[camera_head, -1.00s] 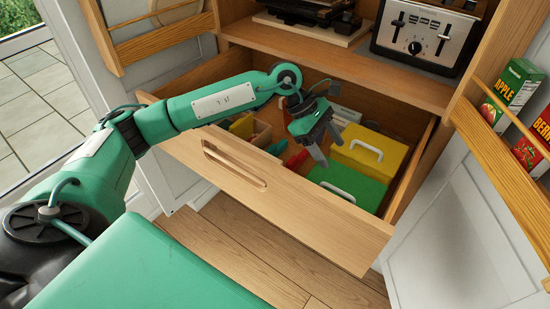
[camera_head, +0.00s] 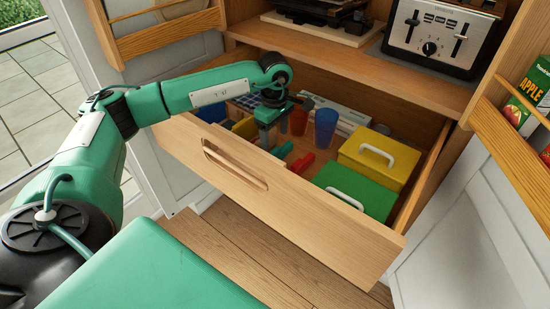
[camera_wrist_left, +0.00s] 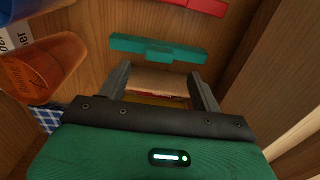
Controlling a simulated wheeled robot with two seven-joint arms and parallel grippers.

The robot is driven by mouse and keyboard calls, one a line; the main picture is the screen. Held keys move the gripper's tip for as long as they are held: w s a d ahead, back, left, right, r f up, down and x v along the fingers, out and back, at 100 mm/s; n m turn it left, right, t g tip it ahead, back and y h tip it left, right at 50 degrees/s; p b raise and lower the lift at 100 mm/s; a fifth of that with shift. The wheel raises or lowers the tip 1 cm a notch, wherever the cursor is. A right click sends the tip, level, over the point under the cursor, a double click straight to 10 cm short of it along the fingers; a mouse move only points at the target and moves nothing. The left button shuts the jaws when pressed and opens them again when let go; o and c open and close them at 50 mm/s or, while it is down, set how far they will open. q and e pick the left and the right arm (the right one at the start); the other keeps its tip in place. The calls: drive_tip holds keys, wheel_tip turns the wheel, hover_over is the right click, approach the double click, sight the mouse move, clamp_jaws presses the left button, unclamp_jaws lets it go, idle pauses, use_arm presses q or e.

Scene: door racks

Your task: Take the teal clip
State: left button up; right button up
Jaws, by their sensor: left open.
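The teal clip (camera_wrist_left: 158,48) lies on the wooden drawer floor, just beyond my fingertips in the left wrist view. In the head view it shows as a small teal piece (camera_head: 283,149) beside my gripper. My left gripper (camera_head: 273,132) is inside the open drawer, pointing down. Its two fingers are apart and empty, and in the wrist view (camera_wrist_left: 159,78) the clip stands ahead of the gap between them, not clearly touching either. My right gripper is not in view.
A red clip (camera_head: 303,162) lies beside the teal one. Orange (camera_head: 299,119) and blue (camera_head: 325,127) cups stand behind. Yellow (camera_head: 379,158) and green (camera_head: 356,190) boxes with white handles fill the drawer's right side. The drawer front (camera_head: 270,190) stands below my arm.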

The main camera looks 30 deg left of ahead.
sight(275, 151)
use_arm(q)
wheel_tip(275, 151, down, 6)
drive_tip(key=shift+w+r, duration=0.1)
drive_tip(key=shift+r, duration=0.05)
drive_tip(key=c, duration=1.1)
